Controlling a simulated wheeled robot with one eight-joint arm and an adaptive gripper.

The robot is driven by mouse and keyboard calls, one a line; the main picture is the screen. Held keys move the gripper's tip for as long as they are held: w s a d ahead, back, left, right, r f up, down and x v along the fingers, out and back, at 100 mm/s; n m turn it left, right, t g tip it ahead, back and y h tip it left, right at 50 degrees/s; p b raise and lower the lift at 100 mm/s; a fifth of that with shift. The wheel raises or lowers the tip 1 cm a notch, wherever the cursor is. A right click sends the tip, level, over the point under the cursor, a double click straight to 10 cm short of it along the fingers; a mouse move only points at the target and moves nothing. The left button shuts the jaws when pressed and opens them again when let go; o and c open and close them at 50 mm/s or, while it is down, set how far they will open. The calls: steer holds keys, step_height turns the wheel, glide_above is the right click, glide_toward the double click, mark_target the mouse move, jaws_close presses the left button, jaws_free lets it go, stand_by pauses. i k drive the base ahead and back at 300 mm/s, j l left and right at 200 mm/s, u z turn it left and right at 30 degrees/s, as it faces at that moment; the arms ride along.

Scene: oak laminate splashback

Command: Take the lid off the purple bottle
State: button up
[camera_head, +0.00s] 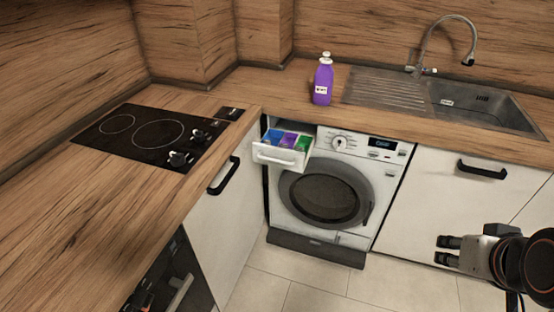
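The purple bottle (322,84) stands upright on the wooden counter, left of the sink's ribbed drainboard. It has a handle, a pale label, and a white lid (326,56) that sits on its top. My gripper (441,250) is at the lower right, well below the counter and far from the bottle. Its two dark fingers point left and are apart, with nothing between them. None of the bottle's front is hidden.
The washing machine (325,190) under the counter has its detergent drawer (282,154) pulled out. The sink (480,102) with its tall tap (447,40) lies right of the bottle. The black hob (150,134) is at the left. The counter in front of the bottle is clear.

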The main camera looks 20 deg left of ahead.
mark_target(324, 60)
steer(key=i+u, duration=0.1)
steer(key=u, duration=0.3)
steer(key=i+u, duration=0.15)
steer(key=u, duration=0.2)
steer(key=i+l+u, duration=0.1)
steer(key=u, duration=0.3)
steer(key=i+l+u, duration=0.1)
steer(key=u, duration=0.25)
